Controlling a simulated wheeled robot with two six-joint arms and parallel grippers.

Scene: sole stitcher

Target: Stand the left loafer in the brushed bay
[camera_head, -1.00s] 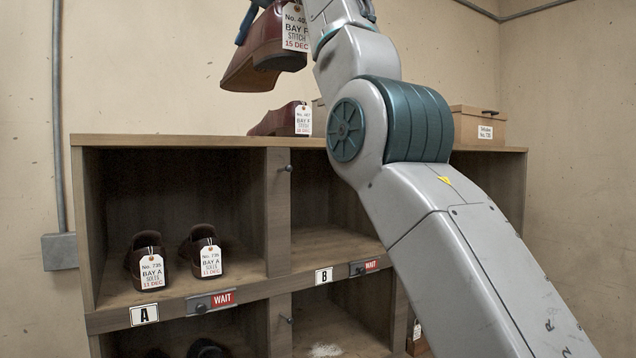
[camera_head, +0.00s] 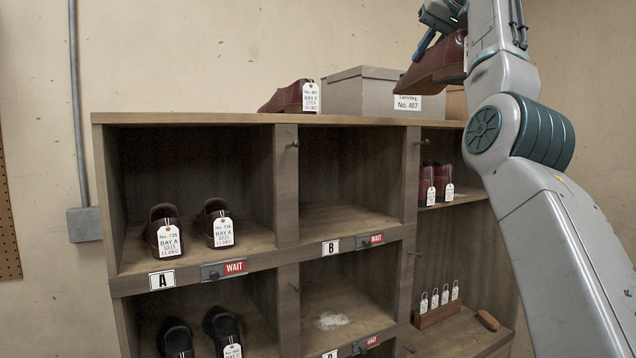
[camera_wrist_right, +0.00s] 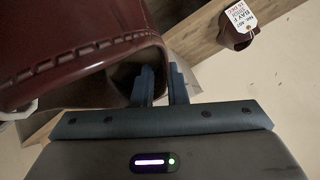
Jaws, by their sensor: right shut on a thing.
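My right gripper (camera_head: 428,38) is at the top right of the head view, shut on a dark red-brown loafer (camera_head: 436,66) held in the air above the cabinet's top. In the right wrist view the fingers (camera_wrist_right: 160,85) pinch the wall of the loafer's opening (camera_wrist_right: 85,65), one finger inside. A matching loafer (camera_head: 288,97) with a white tag reading BAY F stands on the cabinet top; it also shows in the wrist view (camera_wrist_right: 238,38). A lower middle bay has a white dusty patch (camera_head: 333,321) on its floor. My left gripper is out of view.
The wooden cabinet (camera_head: 200,119) has several bays. Tagged dark shoes (camera_head: 163,228) fill bay A, others stand below, and red shoes (camera_head: 433,180) stand at right. Bay B (camera_head: 345,220) is empty. A grey box (camera_head: 365,92) sits on top. A small brown block (camera_head: 488,320) lies at lower right.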

